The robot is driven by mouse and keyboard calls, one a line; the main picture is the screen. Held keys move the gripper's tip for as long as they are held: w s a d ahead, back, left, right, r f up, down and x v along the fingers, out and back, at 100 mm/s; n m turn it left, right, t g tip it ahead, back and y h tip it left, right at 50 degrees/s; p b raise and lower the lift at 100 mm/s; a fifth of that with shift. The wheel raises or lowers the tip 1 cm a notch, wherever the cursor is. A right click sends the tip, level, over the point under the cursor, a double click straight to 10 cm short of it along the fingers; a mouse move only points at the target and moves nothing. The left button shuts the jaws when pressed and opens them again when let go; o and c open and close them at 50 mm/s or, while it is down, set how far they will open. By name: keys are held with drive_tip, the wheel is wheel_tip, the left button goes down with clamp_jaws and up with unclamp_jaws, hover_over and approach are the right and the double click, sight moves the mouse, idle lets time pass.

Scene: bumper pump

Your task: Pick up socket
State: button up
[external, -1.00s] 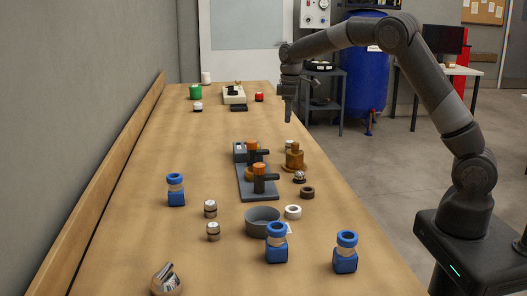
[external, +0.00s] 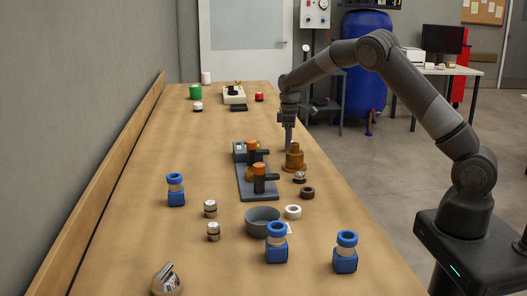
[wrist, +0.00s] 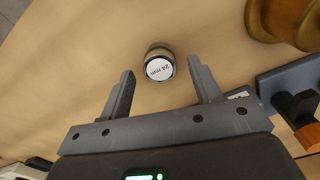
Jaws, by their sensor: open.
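A small dark socket with a white top marked "24 mm" (wrist: 159,67) stands on the table in the wrist view. It appears between my fingertips, with a gap on either side and nothing gripped. My gripper (external: 289,140) is open, pointing down beside the brass-coloured stepped part; the wrist view shows both fingers (wrist: 160,73). In the external view that socket is mostly hidden by my fingers. Similar sockets stand nearer the camera: one (external: 299,177) near the brass part and two at left, one (external: 210,208) behind the other (external: 213,232).
The brass-coloured part (external: 294,160) stands close to my gripper. The grey fixture with orange-topped posts (external: 258,194) is near it. Dark ring (external: 307,193), white ring (external: 293,212), grey bowl (external: 262,221) and several blue-based holders stand nearer. The table's left half is mostly clear.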

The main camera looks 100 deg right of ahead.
wheel_tip(320, 180, down, 2)
drive_tip(key=shift+f, duration=0.1)
drive_tip(key=shift+c, duration=0.5)
drive_tip(key=c, duration=1)
